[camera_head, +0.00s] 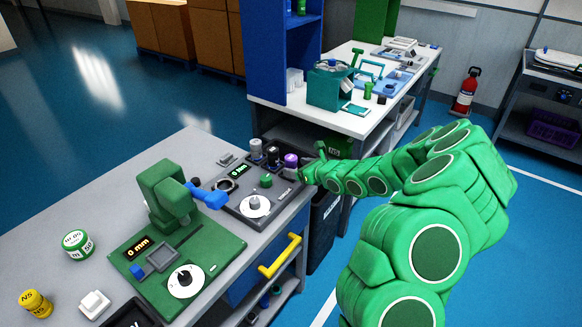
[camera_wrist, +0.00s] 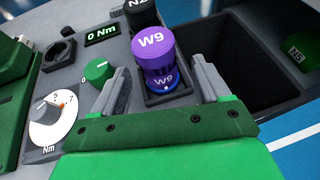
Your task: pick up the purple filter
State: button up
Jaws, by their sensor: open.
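The purple filter (camera_wrist: 157,55), marked W9, stands upright in a square dark holder on the grey torque tester (camera_wrist: 55,80). In the head view the purple filter (camera_head: 291,161) is at the right end of a row with a black one and a grey-topped one. My gripper (camera_wrist: 160,88) is open, with one grey finger on each side of the filter's lower part. A gap shows between each finger and the filter. In the head view my gripper (camera_head: 311,169) is just right of the filter, and its fingers are hard to make out there.
A black cylinder (camera_wrist: 142,14) stands close behind the filter. A green knob (camera_wrist: 98,72) is left of my left finger. A dark open bin (camera_wrist: 262,62) lies to the right. A green press (camera_head: 168,193) stands on the bench's left part.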

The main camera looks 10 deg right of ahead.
aim_at(288, 164)
jog(key=shift+r+x, duration=0.2)
jog(key=shift+x, duration=2.4)
jog(key=shift+a, duration=0.15)
jog(key=c, duration=1.1)
jog(key=shift+r, duration=0.1)
